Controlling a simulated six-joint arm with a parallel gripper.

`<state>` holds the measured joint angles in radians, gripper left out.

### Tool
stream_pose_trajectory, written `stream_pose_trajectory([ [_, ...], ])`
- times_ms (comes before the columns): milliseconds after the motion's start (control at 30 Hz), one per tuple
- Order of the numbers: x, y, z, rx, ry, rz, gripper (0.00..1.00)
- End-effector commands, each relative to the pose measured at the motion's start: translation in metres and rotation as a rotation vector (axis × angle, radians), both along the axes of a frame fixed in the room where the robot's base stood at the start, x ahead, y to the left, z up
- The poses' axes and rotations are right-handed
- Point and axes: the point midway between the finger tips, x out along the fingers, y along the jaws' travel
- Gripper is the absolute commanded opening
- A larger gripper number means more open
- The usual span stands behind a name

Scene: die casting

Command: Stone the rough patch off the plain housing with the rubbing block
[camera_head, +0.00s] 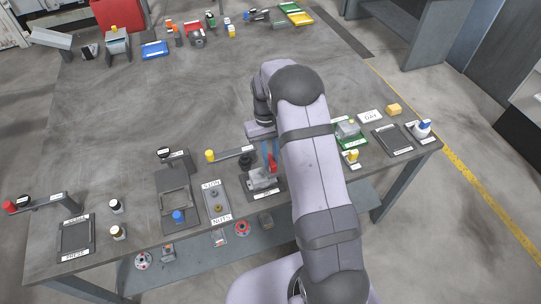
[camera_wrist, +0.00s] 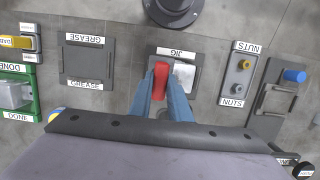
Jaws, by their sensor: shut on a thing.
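My gripper (camera_wrist: 161,88) is over the jig, its two blue fingers pointing down; they also show in the head view (camera_head: 267,150). The fingers are shut on an upright red handle-like piece (camera_wrist: 160,78), also seen in the head view (camera_head: 272,163). I cannot tell if it belongs to the jig's clamp. A grey housing (camera_head: 262,178) sits in the jig (camera_wrist: 149,66), beside the red piece; its pale top (camera_wrist: 183,78) shows in the wrist view. The rough patch is not discernible. I cannot identify the rubbing block for sure.
A green DONE tray (camera_wrist: 35,106) holding a grey housing (camera_wrist: 12,95) and a dark GREASE tray (camera_wrist: 87,66) lie left of the jig in the wrist view. A NUTS tray (camera_wrist: 238,79) lies right. A round dark post (camera_wrist: 173,10) stands behind the jig. The middle of the table is clear.

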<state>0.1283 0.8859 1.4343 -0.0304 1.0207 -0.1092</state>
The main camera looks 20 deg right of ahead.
Motion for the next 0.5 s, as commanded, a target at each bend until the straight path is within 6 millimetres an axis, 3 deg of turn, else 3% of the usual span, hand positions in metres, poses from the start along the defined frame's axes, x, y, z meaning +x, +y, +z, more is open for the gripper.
stream_pose_trajectory([
  [67, 0.000, 0.000, -0.016, 0.000, 0.001, 0.000, 0.00],
  [500, 0.001, 0.041, -0.015, 0.001, -0.001, 0.003, 0.00],
])
